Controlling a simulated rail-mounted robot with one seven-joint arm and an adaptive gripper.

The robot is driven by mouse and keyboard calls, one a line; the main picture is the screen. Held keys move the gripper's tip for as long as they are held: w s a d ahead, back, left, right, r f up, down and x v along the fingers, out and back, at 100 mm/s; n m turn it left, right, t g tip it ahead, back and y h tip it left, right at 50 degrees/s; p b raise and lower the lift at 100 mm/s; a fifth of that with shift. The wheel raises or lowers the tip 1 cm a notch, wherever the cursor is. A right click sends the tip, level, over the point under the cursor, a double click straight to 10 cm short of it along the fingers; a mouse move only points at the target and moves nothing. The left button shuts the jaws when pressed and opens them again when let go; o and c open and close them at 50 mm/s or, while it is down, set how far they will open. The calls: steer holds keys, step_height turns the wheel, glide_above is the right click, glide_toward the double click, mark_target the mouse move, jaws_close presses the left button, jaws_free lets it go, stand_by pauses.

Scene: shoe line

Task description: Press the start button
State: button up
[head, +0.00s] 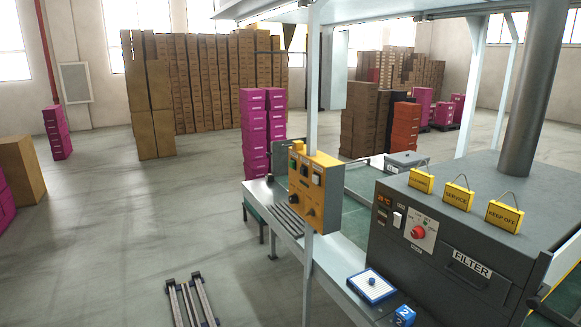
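A yellow control box (324,202) is fixed to a pale upright post right of the picture's middle. Its face carries a few small buttons (304,170) in the upper part and dark knobs (292,200) lower down. The labels are too small to read, so I cannot tell which one is the start button. A grey machine marked FILTER (459,215) also has a red round knob (418,232) on a white plate, with small switches beside it. My gripper is not in view.
The post stands at a conveyor line (290,222). A white pad with a blue knob (372,284) and a blue numbered cube (404,315) lie on its near ledge. Yellow signs (457,196) stand on the machine. Magenta boxes (255,135) stand behind. Floor at left is mostly clear.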

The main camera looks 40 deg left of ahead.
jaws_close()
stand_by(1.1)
